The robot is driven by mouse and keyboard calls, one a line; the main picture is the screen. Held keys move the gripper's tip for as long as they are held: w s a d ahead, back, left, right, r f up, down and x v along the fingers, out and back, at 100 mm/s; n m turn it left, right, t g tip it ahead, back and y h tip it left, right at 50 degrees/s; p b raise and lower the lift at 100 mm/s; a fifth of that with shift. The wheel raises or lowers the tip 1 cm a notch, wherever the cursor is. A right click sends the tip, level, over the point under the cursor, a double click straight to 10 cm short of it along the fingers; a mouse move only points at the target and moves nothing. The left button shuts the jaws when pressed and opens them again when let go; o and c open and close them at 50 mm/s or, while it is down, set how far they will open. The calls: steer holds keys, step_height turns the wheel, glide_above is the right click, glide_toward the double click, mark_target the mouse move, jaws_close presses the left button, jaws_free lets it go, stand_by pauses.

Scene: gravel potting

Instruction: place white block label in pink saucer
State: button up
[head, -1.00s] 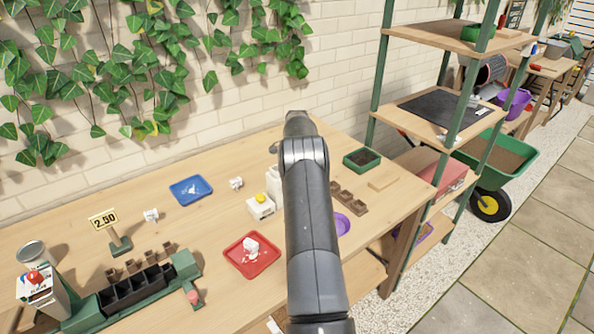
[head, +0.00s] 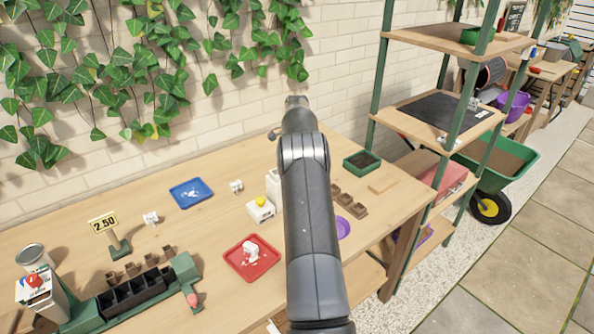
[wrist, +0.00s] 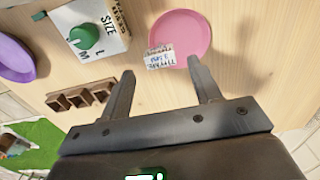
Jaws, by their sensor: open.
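In the wrist view the pink saucer (wrist: 183,27) lies on the wooden table beyond my fingertips. The white block label (wrist: 160,57), with dark lettering on it, is at the saucer's lower-left rim and overlaps it in the picture. I cannot tell whether it rests on the rim or beside it. My gripper (wrist: 160,75) is open, with its two fingers apart and the label between and just beyond the tips. In the head view my arm hides the gripper, the label and the pink saucer.
A white box with a green knob (wrist: 87,36), a purple saucer (wrist: 14,58) and brown pots (wrist: 82,96) stand left of my gripper. The head view shows a red tray (head: 265,268), a blue tray (head: 183,198) and a shelf rack (head: 440,110). Bare table lies right of the saucer.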

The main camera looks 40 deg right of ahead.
step_height(320, 180, up, 5)
steer(key=shift+r, duration=0.15)
steer(key=s+a+r+n+t, duration=0.1)
steer(key=s+a+r+n, duration=0.25)
steer(key=a+r, duration=1.05)
steer(key=s+a+r+n+t, duration=0.1)
steer(key=s+a+r+n, duration=0.25)
steer(key=s+a, duration=0.2)
steer(key=s+a+r+n+t, duration=0.1)
steer(key=s+a+r+n, duration=0.1)
steer(key=s+a+r, duration=0.4)
steer(key=s+a+n+t, duration=0.1)
steer(key=s+a+n, duration=0.3)
steer(key=s+a, duration=0.7)
steer(key=s+a+f+n, duration=0.2)
steer(key=s+a+f, duration=0.1)
steer(key=s, duration=0.4)
steer(key=s+a+f+n+t, duration=0.1)
steer(key=s+a+f+n, duration=0.2)
steer(key=s, duration=0.4)
steer(key=shift+s+a+f+t, duration=0.25)
steer(key=shift+f+t, duration=0.05)
steer(key=shift+f, duration=0.5)
